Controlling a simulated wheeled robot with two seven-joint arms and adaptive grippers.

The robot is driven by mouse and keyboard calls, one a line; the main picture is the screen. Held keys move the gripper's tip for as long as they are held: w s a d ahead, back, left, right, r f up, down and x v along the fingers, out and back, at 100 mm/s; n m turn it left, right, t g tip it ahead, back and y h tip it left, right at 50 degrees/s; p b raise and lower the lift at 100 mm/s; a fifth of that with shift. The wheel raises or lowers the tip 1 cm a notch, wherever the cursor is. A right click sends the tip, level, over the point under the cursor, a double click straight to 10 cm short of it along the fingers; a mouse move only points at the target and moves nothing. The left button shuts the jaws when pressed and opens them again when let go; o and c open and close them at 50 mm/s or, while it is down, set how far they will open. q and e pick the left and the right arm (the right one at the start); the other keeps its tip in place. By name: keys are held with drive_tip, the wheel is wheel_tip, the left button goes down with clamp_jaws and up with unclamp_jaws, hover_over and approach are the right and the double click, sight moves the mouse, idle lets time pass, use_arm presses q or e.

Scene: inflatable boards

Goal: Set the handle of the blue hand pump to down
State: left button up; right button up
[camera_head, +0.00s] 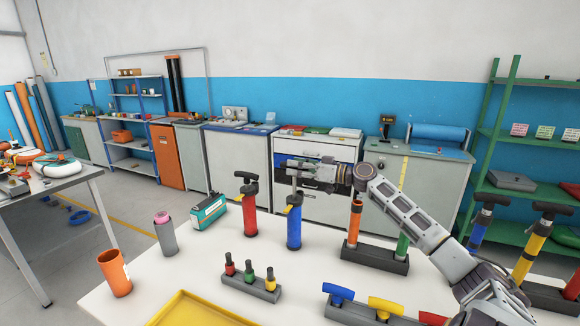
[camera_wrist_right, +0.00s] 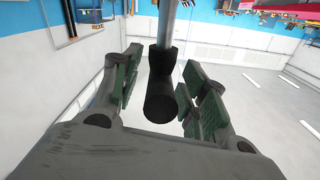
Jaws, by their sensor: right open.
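The blue hand pump (camera_head: 294,229) stands upright on the white table, with a yellow part near its top. Its thin rod rises toward my right gripper (camera_head: 303,172), so the handle looks raised; the gripper partly hides the top. In the right wrist view the black handle (camera_wrist_right: 160,102) on a grey rod (camera_wrist_right: 167,22) lies between the green-padded fingers of my right gripper (camera_wrist_right: 164,88). The fingers are open, with gaps on both sides of the handle. My left gripper is not in view.
A red pump (camera_head: 249,214) with a black handle stands close left of the blue one. A black rack (camera_head: 375,258) holding orange and green tubes is to the right. A small-pump rack (camera_head: 252,285) and yellow tray (camera_head: 195,312) are in front.

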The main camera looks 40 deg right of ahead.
drive_tip(key=shift+x, duration=1)
drive_tip(key=shift+w+a, duration=0.15)
drive_tip(key=shift+w, duration=0.15)
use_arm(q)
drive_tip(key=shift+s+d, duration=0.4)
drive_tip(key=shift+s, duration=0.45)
use_arm(e)
drive_tip(key=shift+c, duration=1.1)
drive_tip(key=c, duration=0.7)
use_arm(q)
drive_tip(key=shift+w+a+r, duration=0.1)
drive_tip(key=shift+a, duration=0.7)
use_arm(e)
clamp_jaws()
